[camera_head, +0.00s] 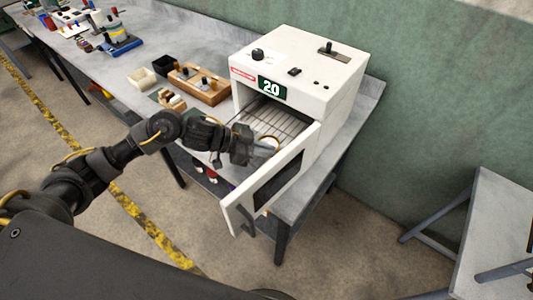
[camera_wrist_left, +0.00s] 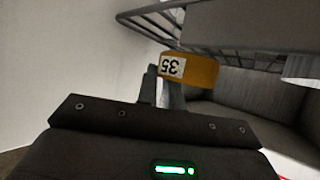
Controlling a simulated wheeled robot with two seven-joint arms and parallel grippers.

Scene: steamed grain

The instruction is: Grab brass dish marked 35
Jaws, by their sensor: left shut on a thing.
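The brass dish marked 35 (camera_wrist_left: 203,70) shows in the left wrist view as a low orange-brown band with a white label, its 35 upside down. My left gripper (camera_wrist_left: 163,88) is shut on the near side of the dish, by the label. In the head view, the left gripper (camera_head: 260,148) reaches the open front of the white oven (camera_head: 315,75), and the dish (camera_head: 271,141) shows as a small round rim at the fingertips. The fingers hide part of the dish. I cannot tell whether it touches the rack (camera_head: 270,121). My right gripper is not in view.
The oven door (camera_head: 278,180) stands open to the right of my gripper. The oven display reads 20. A wooden block tray (camera_head: 205,90) and small black and white boxes sit on the grey bench left of the oven. Another table (camera_head: 490,220) is at the right.

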